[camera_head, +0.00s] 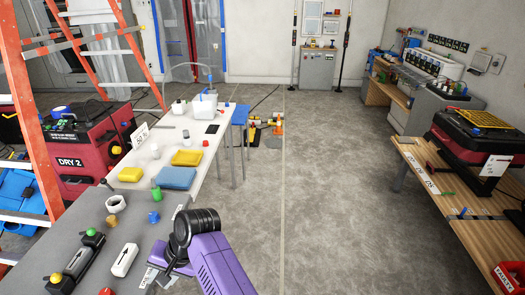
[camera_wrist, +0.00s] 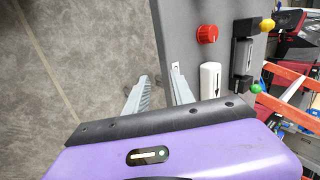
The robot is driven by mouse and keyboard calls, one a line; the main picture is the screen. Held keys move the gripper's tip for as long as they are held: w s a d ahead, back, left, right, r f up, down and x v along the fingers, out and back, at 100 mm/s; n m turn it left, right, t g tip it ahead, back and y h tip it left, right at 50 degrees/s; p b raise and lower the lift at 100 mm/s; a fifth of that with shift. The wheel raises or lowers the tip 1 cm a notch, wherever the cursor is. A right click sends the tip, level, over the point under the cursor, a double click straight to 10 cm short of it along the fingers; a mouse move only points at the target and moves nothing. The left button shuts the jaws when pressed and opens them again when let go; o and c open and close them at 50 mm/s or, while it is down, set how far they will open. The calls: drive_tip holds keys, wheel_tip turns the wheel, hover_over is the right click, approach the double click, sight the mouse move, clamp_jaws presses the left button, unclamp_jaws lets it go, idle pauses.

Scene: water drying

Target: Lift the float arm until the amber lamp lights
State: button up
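My gripper (camera_wrist: 160,74) has its two grey fingers apart with nothing between them. It is beside the edge of a dark grey bench top (camera_wrist: 230,12), near a white block with a black arrow (camera_wrist: 210,80). In the head view my gripper (camera_head: 153,277) shows low, by the bench's right edge. I cannot say for certain which thing is the float arm or the amber lamp. A white bucket with a blue part (camera_head: 204,106) stands on the farther white table. A yellow-orange fitting (camera_head: 268,124) sits low on the floor behind the table.
The bench holds a black slider with yellow and green knobs (camera_wrist: 243,57) and a red knob (camera_wrist: 207,34). A yellow sponge (camera_head: 187,158) and blue cloth (camera_head: 174,178) lie on the white table. An orange ladder (camera_head: 22,100) stands left. The middle floor is clear.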

drive_tip(key=w+d+f+t+y, duration=0.1)
drive_tip(key=w+d+f+t, duration=0.1)
drive_tip(key=d+t, duration=0.4)
drive_tip(key=w+d+f+t, duration=0.1)
drive_tip(key=w+d+t, duration=0.15)
drive_tip(key=d, duration=0.55)
drive_tip(key=s+d+r+t+h, duration=0.1)
drive_tip(key=s+d+t, duration=0.4)
drive_tip(key=d, duration=0.5)
drive_tip(key=s+d+r+t+h, duration=0.1)
drive_tip(key=s+d+r, duration=0.4)
drive_tip(key=s, duration=0.5)
drive_tip(key=s+d+r+t+h, duration=0.1)
drive_tip(key=s+d+r+h, duration=0.1)
drive_tip(key=s+d+r, duration=0.3)
drive_tip(key=s+d+r+n+t+h, duration=0.1)
drive_tip(key=s+d+r, duration=0.4)
drive_tip(key=s+d, duration=0.5)
drive_tip(key=s+h, duration=0.1)
drive_tip(key=s, duration=0.3)
drive_tip(key=shift+s, duration=0.4)
drive_tip(key=o, duration=0.3)
drive_tip(key=s+d+f+g+h, duration=0.1)
drive_tip(key=s, duration=0.5)
drive_tip(key=shift+d+f+m, duration=0.35)
drive_tip(key=shift+d+m, duration=0.05)
drive_tip(key=shift+d+g, duration=0.1)
drive_tip(key=shift+g, duration=0.15)
